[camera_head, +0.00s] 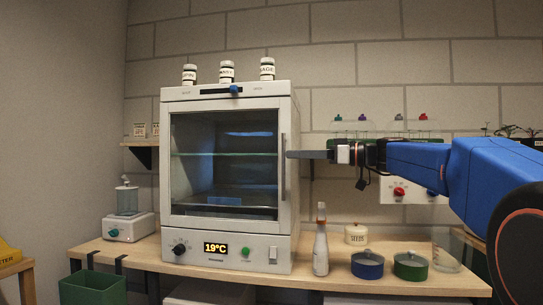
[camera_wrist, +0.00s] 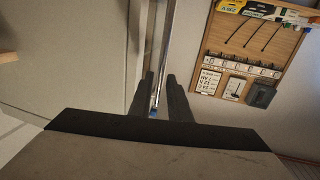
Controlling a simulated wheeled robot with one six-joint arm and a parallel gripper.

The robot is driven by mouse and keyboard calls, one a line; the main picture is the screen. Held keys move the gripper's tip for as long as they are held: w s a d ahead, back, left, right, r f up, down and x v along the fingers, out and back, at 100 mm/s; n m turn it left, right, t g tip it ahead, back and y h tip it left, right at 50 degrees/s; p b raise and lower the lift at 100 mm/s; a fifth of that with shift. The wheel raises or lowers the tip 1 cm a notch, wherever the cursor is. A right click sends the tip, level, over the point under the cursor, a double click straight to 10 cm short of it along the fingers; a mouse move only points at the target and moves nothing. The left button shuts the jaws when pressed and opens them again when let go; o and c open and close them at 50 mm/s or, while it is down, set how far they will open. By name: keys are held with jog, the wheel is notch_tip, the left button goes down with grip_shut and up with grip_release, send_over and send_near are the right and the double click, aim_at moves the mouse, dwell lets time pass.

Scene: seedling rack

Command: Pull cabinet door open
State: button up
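The cabinet (camera_head: 270,250) is a white incubator with a glass-fronted door (camera_head: 224,165), which looks shut. Its thin vertical handle (camera_head: 283,168) runs along the door's right side. My gripper (camera_head: 289,154) reaches in from the right, with its dark fingertips at the handle in the head view. In the wrist view my gripper (camera_wrist: 159,76) has its two fingers apart. The handle (camera_wrist: 166,40) runs as a narrow bar into the gap between them. I cannot tell whether either finger touches it.
Several bottles (camera_head: 227,71) stand on top of the cabinet. A tool board (camera_wrist: 250,50) hangs on the right in the wrist view.

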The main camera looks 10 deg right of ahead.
aim_at(271, 154)
jog(key=x, duration=0.8)
jog(key=shift+w+a, duration=0.15)
jog(key=shift+a, duration=0.05)
grip_shut()
